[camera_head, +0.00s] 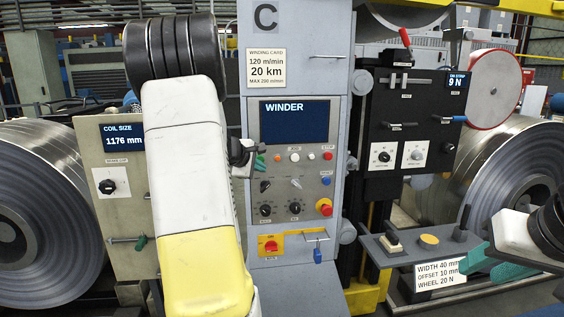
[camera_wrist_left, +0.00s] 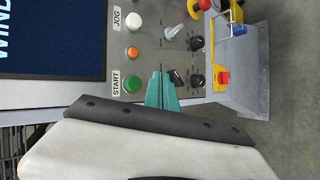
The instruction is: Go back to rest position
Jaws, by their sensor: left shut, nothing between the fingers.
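My left arm covers the middle left of the head view. Its gripper (camera_head: 260,162) is mostly hidden behind the arm, at the left edge of the winder panel (camera_head: 292,180). In the left wrist view the teal fingers (camera_wrist_left: 162,90) are together, with nothing between them. They appear in front of the panel, between the green START button (camera_wrist_left: 133,84) and a black knob (camera_wrist_left: 177,77); contact cannot be told. My right gripper (camera_head: 490,262) is at the lower right of the head view, its teal fingers apart and empty, near the grey shelf.
The grey shelf (camera_head: 400,262) carries a yellow button (camera_head: 429,240) and a black lever. A red emergency button (camera_head: 324,207) and a yellow box with a red switch (camera_head: 271,245) stick out from the winder column. Steel coils (camera_head: 40,215) stand at both sides.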

